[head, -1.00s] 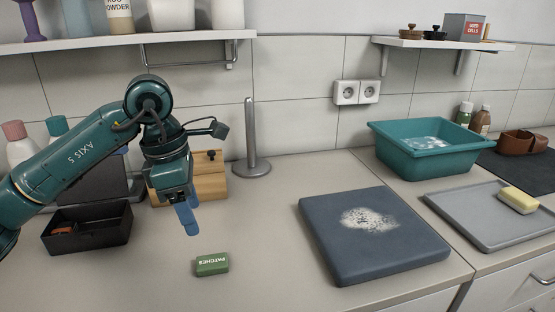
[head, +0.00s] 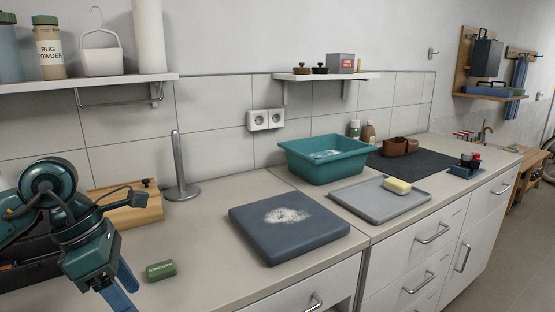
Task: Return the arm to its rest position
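My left arm comes in at the lower left of the head view. Its gripper (head: 122,284) has blue fingers pointing down, over the near left part of the worktop (head: 205,238). The fingers overlap from this angle, so I cannot tell how far apart they are. Nothing is visibly held. A small green patches box (head: 161,270) lies on the worktop just right of the fingers and looks apart from them. My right arm and gripper are out of view.
A dark slab (head: 290,242) with white powder lies right of the box. Behind stand a metal post (head: 181,170), a wooden block (head: 137,212) and a teal basin (head: 325,170). A grey tray (head: 360,206) holds a yellow sponge (head: 397,185). A shelf (head: 85,86) hangs at upper left.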

